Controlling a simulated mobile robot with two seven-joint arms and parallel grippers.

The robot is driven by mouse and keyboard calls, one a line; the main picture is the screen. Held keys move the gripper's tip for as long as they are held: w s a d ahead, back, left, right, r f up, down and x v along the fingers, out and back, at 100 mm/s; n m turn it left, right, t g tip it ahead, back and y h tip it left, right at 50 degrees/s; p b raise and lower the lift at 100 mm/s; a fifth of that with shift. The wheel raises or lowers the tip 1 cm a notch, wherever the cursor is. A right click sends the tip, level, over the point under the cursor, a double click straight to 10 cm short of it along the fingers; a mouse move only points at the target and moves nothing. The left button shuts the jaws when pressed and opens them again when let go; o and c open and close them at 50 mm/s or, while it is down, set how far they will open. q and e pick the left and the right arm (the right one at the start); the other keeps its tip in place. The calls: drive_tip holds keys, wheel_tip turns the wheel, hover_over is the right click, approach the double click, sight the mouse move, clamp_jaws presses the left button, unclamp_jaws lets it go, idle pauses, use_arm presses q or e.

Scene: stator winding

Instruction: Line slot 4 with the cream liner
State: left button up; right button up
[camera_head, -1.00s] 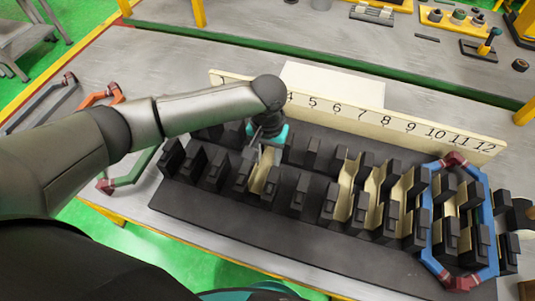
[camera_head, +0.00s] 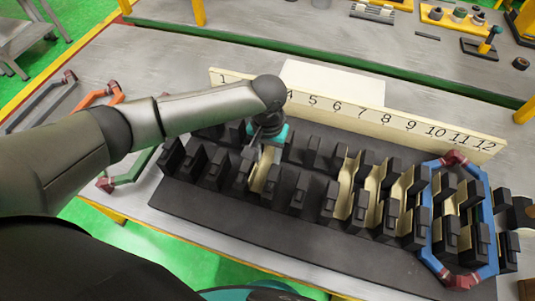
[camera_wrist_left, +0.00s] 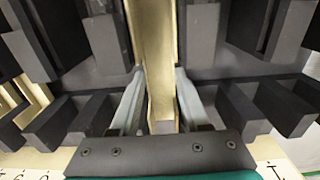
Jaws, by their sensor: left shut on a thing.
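The cream liner (camera_head: 266,164) is a long folded strip. It lies lengthwise in a gap between dark teeth of the stator block (camera_head: 225,222), left of the middle. In the left wrist view the liner (camera_wrist_left: 153,45) runs between two dark teeth and passes between my fingers. My left gripper (camera_head: 266,143) is over the far end of that gap, shut on the liner. Its two grey fingers (camera_wrist_left: 158,85) flank the strip in the wrist view. My arm hides part of the number board (camera_head: 400,122), around 2 to 4. How deep the liner sits is unclear. My right gripper is not in view.
Several other cream liners (camera_head: 347,190) sit in slots to the right. A blue coil with red ends (camera_head: 427,235) is around teeth at the right end. Orange (camera_head: 100,97) and green (camera_head: 136,170) coil frames lie on the left. A white panel (camera_head: 335,85) lies behind the board.

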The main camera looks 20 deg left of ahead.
sight(268, 163)
use_arm(q)
drive_tip(key=shift+f, duration=0.35)
idle(0.3)
drive_tip(key=o, duration=1.1)
drive_tip(key=shift+c, duration=0.2)
drive_tip(key=shift+r+p, duration=0.2)
drive_tip(key=shift+p, duration=0.2)
drive_tip(key=shift+r+p, duration=0.55)
drive_tip(key=shift+p, duration=0.3)
wheel_tip(268, 163, up, 8)
drive_tip(key=p, duration=0.9)
drive_tip(key=shift+f, duration=0.2)
